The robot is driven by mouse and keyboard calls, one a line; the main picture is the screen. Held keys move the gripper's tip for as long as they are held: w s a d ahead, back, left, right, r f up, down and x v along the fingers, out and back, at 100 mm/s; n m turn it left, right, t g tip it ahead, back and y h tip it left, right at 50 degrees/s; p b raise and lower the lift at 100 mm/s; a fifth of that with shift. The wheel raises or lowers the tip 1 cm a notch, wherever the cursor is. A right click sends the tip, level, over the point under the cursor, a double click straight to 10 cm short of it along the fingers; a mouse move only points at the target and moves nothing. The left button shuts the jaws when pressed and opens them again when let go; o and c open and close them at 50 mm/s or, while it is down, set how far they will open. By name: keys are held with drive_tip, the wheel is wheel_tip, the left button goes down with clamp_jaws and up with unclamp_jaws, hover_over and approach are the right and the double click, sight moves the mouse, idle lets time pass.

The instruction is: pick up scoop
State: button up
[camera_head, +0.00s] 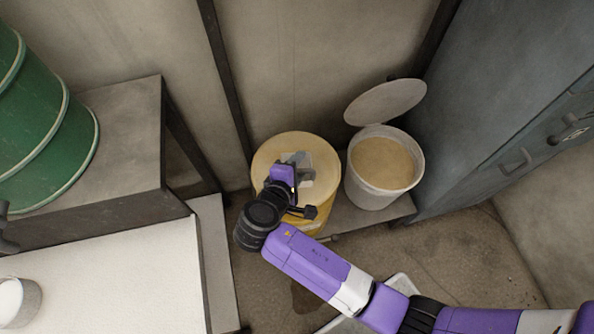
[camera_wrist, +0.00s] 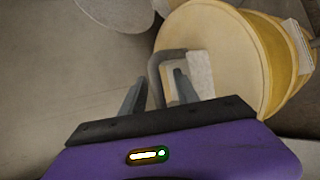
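The grey scoop (camera_head: 305,168) lies on the lid of the yellow drum (camera_head: 270,155). In the wrist view its bent dark handle and pale scoop body (camera_wrist: 200,72) show on the drum top. My gripper (camera_head: 292,168) is over the drum lid and partly hides the scoop in the head view. In the wrist view my gripper (camera_wrist: 157,82) has its two fingers apart, with the scoop handle (camera_wrist: 154,75) between them. I see no clear closing of the fingers on the handle.
A white bucket (camera_head: 378,195) of tan grain, with its lid (camera_head: 385,101) raised, stands right of the drum. A grey cabinet (camera_head: 480,120) stands at right. A white-topped table (camera_head: 110,280) and a green barrel (camera_head: 45,140) on a bench are at left.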

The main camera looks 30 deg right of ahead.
drive_tip(key=shift+d, duration=0.1)
drive_tip(key=shift+c, duration=0.3)
clamp_jaws()
wheel_tip(320, 180, up, 20)
drive_tip(key=p, duration=0.3)
drive_tip(key=shift+p, duration=0.35)
